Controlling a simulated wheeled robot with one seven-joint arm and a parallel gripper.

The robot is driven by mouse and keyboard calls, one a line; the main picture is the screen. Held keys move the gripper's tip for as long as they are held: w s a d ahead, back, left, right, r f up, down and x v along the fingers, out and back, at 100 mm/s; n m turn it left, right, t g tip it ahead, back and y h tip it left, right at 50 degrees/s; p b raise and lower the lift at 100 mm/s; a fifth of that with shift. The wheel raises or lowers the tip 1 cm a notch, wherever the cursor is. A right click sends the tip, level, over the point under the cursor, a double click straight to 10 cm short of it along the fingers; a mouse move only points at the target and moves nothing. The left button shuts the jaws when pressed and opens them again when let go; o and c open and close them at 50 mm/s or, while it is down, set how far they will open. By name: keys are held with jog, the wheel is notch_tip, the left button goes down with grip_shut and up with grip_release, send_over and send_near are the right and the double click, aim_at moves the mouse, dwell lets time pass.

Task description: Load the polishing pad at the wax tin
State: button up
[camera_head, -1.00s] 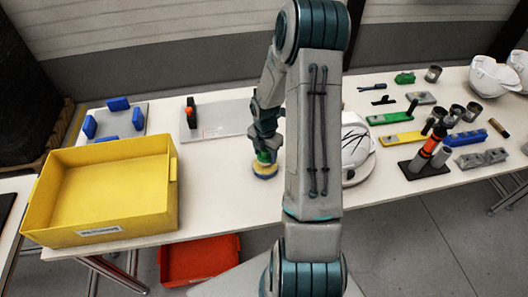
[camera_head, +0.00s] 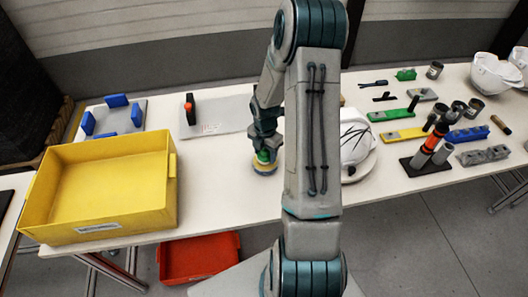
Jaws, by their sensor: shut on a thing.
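My gripper (camera_head: 264,147) is at the table's middle, left of my upper arm, pointing down. It is shut on a small green-topped piece (camera_head: 263,157), which looks like the polishing pad's holder. Directly below is a round yellow disc (camera_head: 264,168) with some blue at its edge, low at the table top. I cannot tell which part is pad and which is wax tin, nor whether they touch. The fingers hide most of the held piece. A white helmet shell (camera_head: 355,145) with dark lines on it stands on a round base, partly behind my arm.
A large yellow bin (camera_head: 108,226) stands at the front left, and a red bin (camera_head: 200,272) is below the table. A grey plate with blue blocks (camera_head: 115,118) and a grey board (camera_head: 222,112) lie behind. Tools, cups and fixtures (camera_head: 430,155) crowd the right. White table is clear left of my gripper.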

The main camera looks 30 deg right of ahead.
jog(key=shift+s+f+b, duration=0.1)
jog(key=shift+f+b, duration=0.25)
jog(key=shift+f, duration=0.2)
dwell(1.1)
jog(key=shift+r, duration=0.1)
notch_tip(320, 180, up, 7)
jog(key=p, duration=0.6)
jog(key=shift+a, duration=0.1)
dwell(0.8)
